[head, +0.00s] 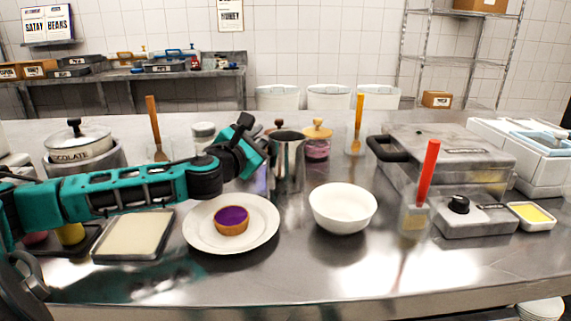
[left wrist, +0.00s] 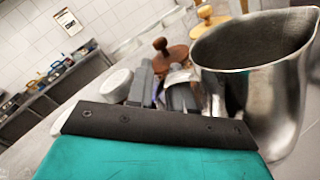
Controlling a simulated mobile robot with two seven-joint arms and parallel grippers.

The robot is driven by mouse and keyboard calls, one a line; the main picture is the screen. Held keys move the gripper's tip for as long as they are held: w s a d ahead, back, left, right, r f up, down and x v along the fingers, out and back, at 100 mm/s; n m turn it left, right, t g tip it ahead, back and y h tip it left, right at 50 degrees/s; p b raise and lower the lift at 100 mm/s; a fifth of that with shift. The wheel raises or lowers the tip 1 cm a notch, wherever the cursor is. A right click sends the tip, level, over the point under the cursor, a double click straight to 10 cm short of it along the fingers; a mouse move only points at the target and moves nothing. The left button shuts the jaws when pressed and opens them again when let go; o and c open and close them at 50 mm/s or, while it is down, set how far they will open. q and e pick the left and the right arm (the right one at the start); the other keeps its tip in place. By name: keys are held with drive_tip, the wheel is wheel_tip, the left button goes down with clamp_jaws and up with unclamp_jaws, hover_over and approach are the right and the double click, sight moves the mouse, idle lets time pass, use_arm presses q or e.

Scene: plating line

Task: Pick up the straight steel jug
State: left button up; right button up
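The straight steel jug (head: 289,163) stands upright near the middle of the counter, behind the plate and the bowl. My left gripper (head: 262,152) comes in from the left and is right at the jug's left side. In the left wrist view the jug (left wrist: 262,85) fills the right side, its open mouth showing an empty-looking inside. The left fingers (left wrist: 165,88) lie just left of the jug's wall, partly hidden by the wrist bracket. I cannot tell whether they touch or hold it, or how far apart they are. My right gripper is not in view.
A white plate (head: 261,240) with a purple-filled tart (head: 231,220) and a white bowl (head: 342,208) stand in front. A pink jar (head: 317,147) with a wooden lid stands right of the jug. A grill (head: 440,150) stands at the right. The front counter strip is clear.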

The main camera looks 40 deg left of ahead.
use_arm(q)
clamp_jaws()
drive_tip(key=shift+r, duration=0.3)
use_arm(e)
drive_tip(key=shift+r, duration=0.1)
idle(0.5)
use_arm(q)
wheel_tip(320, 180, up, 19)
drive_tip(key=p, duration=0.9)
drive_tip(key=shift+r, duration=0.2)
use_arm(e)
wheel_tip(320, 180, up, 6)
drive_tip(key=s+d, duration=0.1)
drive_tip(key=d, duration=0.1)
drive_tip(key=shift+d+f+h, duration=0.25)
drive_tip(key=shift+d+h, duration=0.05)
